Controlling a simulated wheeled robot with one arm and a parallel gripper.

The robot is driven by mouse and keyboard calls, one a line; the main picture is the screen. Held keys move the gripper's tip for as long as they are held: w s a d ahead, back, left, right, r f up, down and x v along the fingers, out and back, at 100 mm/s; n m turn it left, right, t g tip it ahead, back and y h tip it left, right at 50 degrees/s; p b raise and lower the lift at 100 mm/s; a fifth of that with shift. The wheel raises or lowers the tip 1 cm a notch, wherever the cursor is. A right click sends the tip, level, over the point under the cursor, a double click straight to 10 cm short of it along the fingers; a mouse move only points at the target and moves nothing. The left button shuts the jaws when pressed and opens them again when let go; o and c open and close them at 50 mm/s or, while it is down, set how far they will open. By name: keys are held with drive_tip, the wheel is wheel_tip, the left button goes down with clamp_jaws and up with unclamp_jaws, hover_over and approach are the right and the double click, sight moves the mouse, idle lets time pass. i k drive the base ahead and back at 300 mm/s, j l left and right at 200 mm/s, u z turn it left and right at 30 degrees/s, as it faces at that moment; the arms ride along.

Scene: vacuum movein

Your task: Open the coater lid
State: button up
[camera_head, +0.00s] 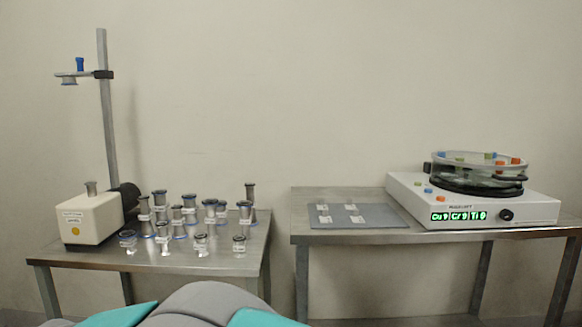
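The coater (475,210) is a white box with a green lit display and a black knob, on the right table. On its top sits a round chamber with a clear glass wall, a black base ring and small coloured pieces around it. The lid (478,160) appears to be the clear round cover on this chamber, and it looks down. A dark bracket shows at its left side and a dark handle-like part at its right. My gripper is not in view; only grey and teal parts of my own body show at the bottom edge.
The right metal table (330,232) also holds a grey mat (350,222) with several small pale squares. The left table (235,264) holds several glass pieces, a cream pump-like box (88,222) and a tall stand (107,130) with a clamp. A gap separates the tables.

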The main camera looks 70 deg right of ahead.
sight(460, 159)
drive_tip(key=z, duration=3.9)
